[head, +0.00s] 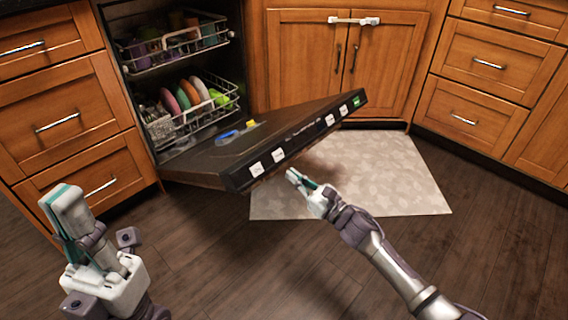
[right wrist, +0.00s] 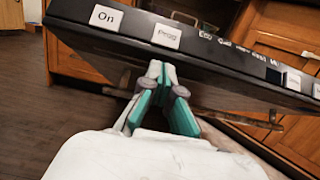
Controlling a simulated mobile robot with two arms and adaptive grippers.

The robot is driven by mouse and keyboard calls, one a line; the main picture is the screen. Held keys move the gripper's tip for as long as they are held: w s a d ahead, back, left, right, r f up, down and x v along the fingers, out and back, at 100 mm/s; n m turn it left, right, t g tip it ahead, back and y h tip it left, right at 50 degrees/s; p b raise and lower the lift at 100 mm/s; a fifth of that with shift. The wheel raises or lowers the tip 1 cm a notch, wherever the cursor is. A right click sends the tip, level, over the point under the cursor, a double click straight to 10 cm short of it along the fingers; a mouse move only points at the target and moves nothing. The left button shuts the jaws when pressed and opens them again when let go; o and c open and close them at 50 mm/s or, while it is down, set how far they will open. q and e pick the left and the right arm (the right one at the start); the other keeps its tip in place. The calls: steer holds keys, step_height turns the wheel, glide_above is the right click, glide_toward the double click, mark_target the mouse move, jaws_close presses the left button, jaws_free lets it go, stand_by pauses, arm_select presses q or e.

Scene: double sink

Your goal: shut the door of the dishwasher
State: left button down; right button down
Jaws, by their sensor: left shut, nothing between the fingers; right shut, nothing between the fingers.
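The dishwasher (head: 105,45) stands open between the wooden cabinets. Its door (head: 205,163) is tilted down and out, partly lowered, with a dark control strip along its outer edge. My right gripper (head: 292,175) is shut and empty, just below and in front of the door's outer edge in the head view. In the right wrist view the shut fingers (right wrist: 158,72) point at the underside of the door edge (right wrist: 215,52); I cannot tell whether they touch it. My left gripper (head: 62,200) is shut and empty at the lower left, pointing up, away from the door.
An upper rack (head: 165,52) and a lower rack (head: 190,118) with several dishes sit inside the dishwasher. A light mat (head: 400,175) lies on the dark floor right of the door. Corner cabinet doors (head: 300,50) have a white latch (head: 353,20). Drawers stand on both sides.

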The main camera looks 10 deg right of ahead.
mark_target(279, 155)
steer(key=w+a+r, duration=0.2)
steer(key=shift+w+r, duration=0.3)
steer(key=shift+w+a+r, duration=0.2)
steer(key=shift+w+r, duration=0.1)
steer(key=shift+r, duration=0.25)
